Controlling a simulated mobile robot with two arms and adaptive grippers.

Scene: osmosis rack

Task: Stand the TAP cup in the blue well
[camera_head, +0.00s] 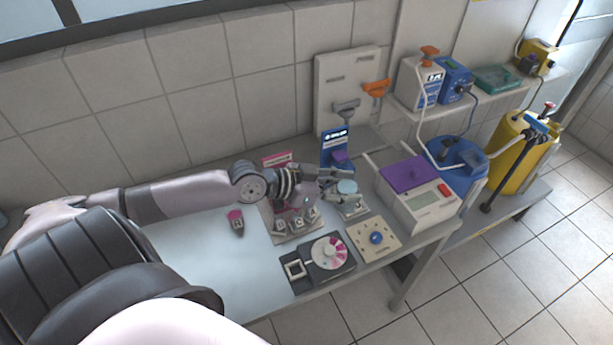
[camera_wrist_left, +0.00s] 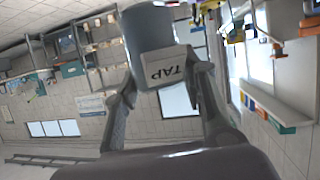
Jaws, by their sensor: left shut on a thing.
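My left gripper (camera_head: 338,188) is shut on the TAP cup (camera_head: 347,187), a pale grey-green cup, above the back right part of the bench. In the left wrist view the cup (camera_wrist_left: 150,38) sits between the two fingers of the gripper (camera_wrist_left: 165,75). Its white TAP label faces the camera and reads upside down there. A beige square plate with a round blue spot (camera_head: 376,238), which looks like the blue well, lies in front and to the right of the gripper, apart from the cup. The cup's underside is hidden. My right gripper is not in view.
A rack with small labelled cups (camera_head: 297,225) stands left of the gripper. A dark tray with a pink and white dial (camera_head: 329,251) lies in front. A white device with a purple lid (camera_head: 405,176) stands right. The left bench top (camera_head: 195,245) is mostly clear.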

